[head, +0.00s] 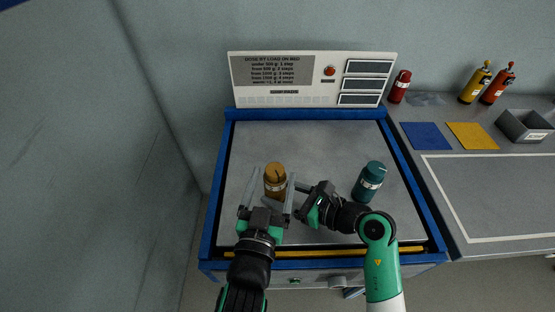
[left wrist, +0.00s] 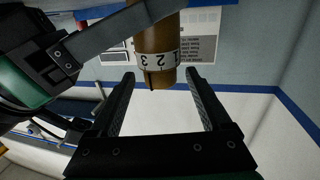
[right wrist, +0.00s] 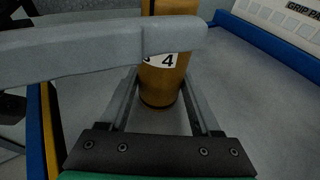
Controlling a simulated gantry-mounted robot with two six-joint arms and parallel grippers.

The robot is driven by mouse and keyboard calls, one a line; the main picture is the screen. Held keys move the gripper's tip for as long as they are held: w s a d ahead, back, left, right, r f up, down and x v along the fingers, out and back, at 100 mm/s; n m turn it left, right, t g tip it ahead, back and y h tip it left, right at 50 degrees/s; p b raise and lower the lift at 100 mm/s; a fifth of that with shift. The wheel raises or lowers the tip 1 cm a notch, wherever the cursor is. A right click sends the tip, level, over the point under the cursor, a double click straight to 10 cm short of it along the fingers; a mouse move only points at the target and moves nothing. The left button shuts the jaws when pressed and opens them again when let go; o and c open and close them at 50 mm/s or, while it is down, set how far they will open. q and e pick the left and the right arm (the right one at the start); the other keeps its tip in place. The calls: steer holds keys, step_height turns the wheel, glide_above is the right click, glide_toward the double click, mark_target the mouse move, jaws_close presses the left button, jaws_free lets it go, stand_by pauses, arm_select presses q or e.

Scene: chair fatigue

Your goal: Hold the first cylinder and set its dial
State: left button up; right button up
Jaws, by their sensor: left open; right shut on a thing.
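An amber cylinder (head: 275,188) with a white numbered band stands upright on the grey bed (head: 300,142). My right gripper (head: 296,188) is shut on its body from the right; the right wrist view also shows the amber cylinder (right wrist: 161,88) between its fingers, with a 4 on the band. My left gripper (head: 272,175) is open, its fingers to either side of the cylinder. In the left wrist view the amber cylinder (left wrist: 158,50) shows 3, 2 and 1 on its band, with a dark mark below. A teal cylinder (head: 370,181) stands to the right, untouched.
A panel with a dosing sign (head: 272,71), a red button (head: 329,71) and dark displays stands behind the bed. On the right counter are red and yellow bottles, a blue mat (head: 426,136), a yellow mat (head: 472,136) and a grey bin (head: 522,127).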

mark_target(276, 165)
arm_select(q)
steer(key=x, duration=0.5)
steer(key=shift+w, duration=0.35)
steer(key=shift+c, duration=0.3)
jaws_close()
steer(key=shift+y, duration=0.3)
steer(key=shift+a+f+n+y, duration=0.1)
steer(key=shift+a+n+y, duration=0.15)
steer(key=shift+n+y, duration=0.9)
steer(key=shift+a+r+n+y, duration=0.15)
steer(key=shift+n+y, duration=0.5)
steer(key=shift+y, duration=0.95)
steer(key=shift+a+f+n+y, duration=0.15)
steer(key=shift+a+n+y, duration=0.15)
steer(key=shift+n+y, duration=0.85)
steer(key=shift+m, duration=0.25)
